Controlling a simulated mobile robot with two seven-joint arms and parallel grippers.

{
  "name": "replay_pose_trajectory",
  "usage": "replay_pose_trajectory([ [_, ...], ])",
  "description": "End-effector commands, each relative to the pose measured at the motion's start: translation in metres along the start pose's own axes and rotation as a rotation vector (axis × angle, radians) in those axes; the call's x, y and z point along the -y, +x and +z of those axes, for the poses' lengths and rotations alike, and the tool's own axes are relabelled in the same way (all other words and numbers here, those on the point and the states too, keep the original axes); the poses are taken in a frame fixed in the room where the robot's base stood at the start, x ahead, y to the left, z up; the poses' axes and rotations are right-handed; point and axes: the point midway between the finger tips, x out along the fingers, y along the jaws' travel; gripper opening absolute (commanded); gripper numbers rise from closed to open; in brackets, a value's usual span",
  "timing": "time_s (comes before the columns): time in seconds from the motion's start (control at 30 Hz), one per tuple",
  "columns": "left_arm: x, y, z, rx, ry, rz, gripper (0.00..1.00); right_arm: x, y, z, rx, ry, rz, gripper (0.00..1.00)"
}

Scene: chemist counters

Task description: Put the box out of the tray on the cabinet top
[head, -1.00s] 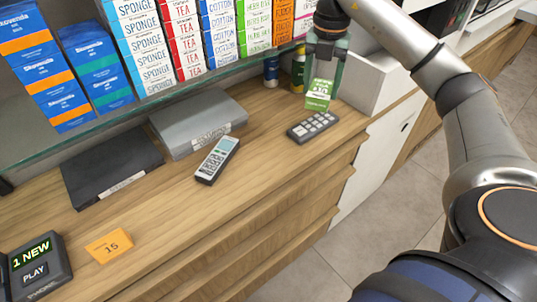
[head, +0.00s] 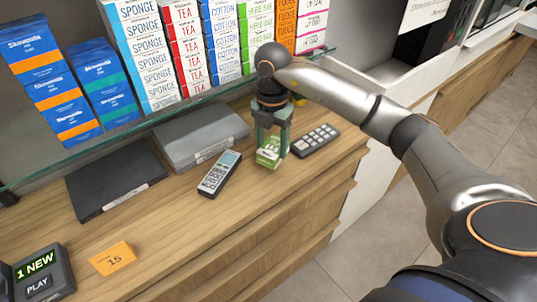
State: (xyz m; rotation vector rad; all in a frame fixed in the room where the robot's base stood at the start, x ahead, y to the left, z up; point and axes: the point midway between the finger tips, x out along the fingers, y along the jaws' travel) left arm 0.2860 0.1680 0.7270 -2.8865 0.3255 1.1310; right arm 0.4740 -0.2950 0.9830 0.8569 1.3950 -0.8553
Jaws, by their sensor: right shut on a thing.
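My right gripper (head: 271,142) is shut on a small green and white box (head: 268,152). It holds the box upright at the wooden cabinet top (head: 262,198), between a handset and a keypad. I cannot tell whether the bottom of the box touches the wood. The fingers cover the sides of the box. No tray can be made out for certain. My left gripper is out of view.
A grey handset (head: 219,173) lies left of the box, and a dark keypad (head: 315,140) lies to its right. A grey case (head: 201,137) and a black flat case (head: 115,181) lie behind. A glass shelf (head: 160,115) with stacked boxes overhangs the back.

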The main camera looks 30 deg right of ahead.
Motion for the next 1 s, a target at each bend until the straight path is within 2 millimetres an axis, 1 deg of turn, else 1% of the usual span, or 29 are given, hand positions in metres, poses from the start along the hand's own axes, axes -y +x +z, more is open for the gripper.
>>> replay_pose_trajectory([
  [0.13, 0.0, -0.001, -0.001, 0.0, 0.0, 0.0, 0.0, -0.005, 0.01, -0.007, -0.003, -0.001, -0.002, 0.08],
  [0.33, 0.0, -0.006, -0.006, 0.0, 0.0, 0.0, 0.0, -0.004, 0.038, -0.007, -0.001, -0.001, -0.003, 0.08],
  [0.7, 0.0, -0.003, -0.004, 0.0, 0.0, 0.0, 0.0, -0.004, 0.044, -0.007, 0.0, -0.001, -0.001, 0.08],
  [0.73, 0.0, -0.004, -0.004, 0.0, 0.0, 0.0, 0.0, -0.004, 0.044, -0.006, 0.0, -0.001, -0.001, 0.65],
  [0.9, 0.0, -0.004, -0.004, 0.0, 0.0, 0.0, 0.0, -0.004, 0.044, -0.006, 0.0, -0.001, -0.001, 0.84],
  [1.0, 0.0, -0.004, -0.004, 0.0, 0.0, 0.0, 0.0, -0.004, 0.043, -0.006, 0.0, -0.001, -0.001, 0.94],
])
